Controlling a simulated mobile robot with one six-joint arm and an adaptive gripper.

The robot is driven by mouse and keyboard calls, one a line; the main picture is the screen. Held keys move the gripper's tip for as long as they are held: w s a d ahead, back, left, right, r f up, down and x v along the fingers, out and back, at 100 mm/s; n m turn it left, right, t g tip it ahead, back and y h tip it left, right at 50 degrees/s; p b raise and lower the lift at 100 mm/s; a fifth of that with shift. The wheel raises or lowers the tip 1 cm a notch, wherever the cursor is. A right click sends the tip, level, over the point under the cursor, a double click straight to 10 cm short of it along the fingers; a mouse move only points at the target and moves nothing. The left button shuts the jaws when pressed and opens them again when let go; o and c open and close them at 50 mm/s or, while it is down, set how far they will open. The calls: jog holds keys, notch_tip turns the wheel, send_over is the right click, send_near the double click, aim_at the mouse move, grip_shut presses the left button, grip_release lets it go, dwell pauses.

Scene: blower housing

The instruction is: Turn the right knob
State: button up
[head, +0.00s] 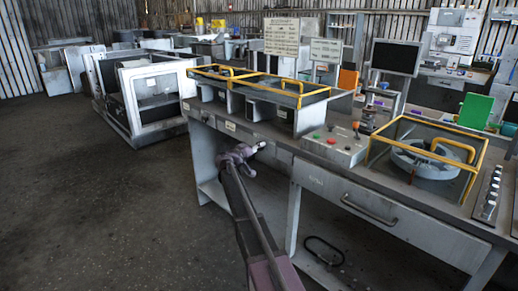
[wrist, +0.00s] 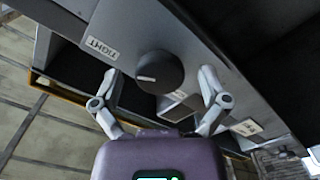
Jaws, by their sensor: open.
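A round black knob (wrist: 160,72) with a white pointer mark sits on the grey panel in the wrist view. The pointer points left. A white label reading "TIGHT" (wrist: 102,48) is to its left. My gripper (wrist: 159,76) is open, with one finger on each side of the knob. Gaps show between both fingers and the knob, so nothing is held. In the head view my gripper (head: 258,147) is at the front face of the workbench (head: 340,200), below the left shelf unit. I cannot make out the knob in that view.
A second white label (wrist: 246,127) is on the panel at lower right. On the bench are a yellow-edged shelf unit (head: 262,85), a button box (head: 336,143) and a yellow-framed housing (head: 425,160). A drawer (head: 370,205) is right of my arm. Open floor lies left.

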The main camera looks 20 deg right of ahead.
jog(key=shift+d, duration=0.15)
jog(key=c, duration=1.1)
jog(key=shift+c, duration=0.2)
jog(key=shift+n, duration=0.4)
jog(key=n, duration=0.5)
jog(key=shift+r, duration=0.1)
jog(key=n, duration=0.6)
jog(key=shift+w, duration=0.1)
